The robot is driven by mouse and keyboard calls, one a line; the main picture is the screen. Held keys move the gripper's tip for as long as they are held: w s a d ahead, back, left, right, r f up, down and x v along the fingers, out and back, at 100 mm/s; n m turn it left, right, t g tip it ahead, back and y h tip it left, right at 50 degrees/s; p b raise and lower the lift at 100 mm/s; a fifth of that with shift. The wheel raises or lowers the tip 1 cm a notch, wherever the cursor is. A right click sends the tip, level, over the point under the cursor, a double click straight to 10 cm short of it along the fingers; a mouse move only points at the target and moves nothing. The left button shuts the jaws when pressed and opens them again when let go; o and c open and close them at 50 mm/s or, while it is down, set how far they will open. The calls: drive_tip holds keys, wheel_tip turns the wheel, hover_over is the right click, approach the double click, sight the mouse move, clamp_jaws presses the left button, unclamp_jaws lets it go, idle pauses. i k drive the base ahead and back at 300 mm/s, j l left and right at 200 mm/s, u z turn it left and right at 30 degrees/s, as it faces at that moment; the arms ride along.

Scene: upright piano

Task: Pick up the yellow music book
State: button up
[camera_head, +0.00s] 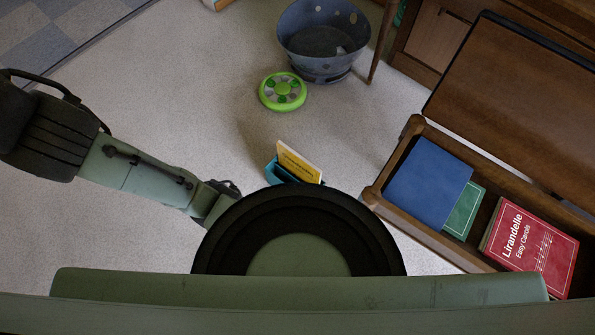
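The yellow music book (298,162) stands tilted near the middle of the view, with a white edge and dark print on its cover. It is in or against a blue-teal holder (274,172) on the floor. My body hides the lower part of both. My arm reaches in from the left, and the dark part at its end, around my gripper (226,187), is left of the book and apart from it in the picture. The fingers are mostly hidden by my body, so I cannot see whether they are open or shut.
An open wooden piano bench (375,186) at the right holds a blue book (428,180), a green book (465,210) and a red book (535,248). A green round toy (283,91) and a grey-blue bin (322,45) stand behind. Bare carpet lies at the left.

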sight(291, 161)
drive_tip(key=i+j+z, duration=0.1)
drive_tip(key=z, duration=0.25)
drive_tip(key=j+z, duration=0.2)
drive_tip(key=z, duration=0.2)
drive_tip(key=i+j+z, duration=0.1)
drive_tip(key=j+z, duration=0.15)
drive_tip(key=j, duration=0.35)
drive_tip(key=i+j+z, duration=0.1)
drive_tip(key=j+z, duration=0.15)
drive_tip(key=j, duration=0.35)
drive_tip(key=j+z, duration=0.2)
drive_tip(key=j, duration=2.9)
drive_tip(key=l, duration=0.5)
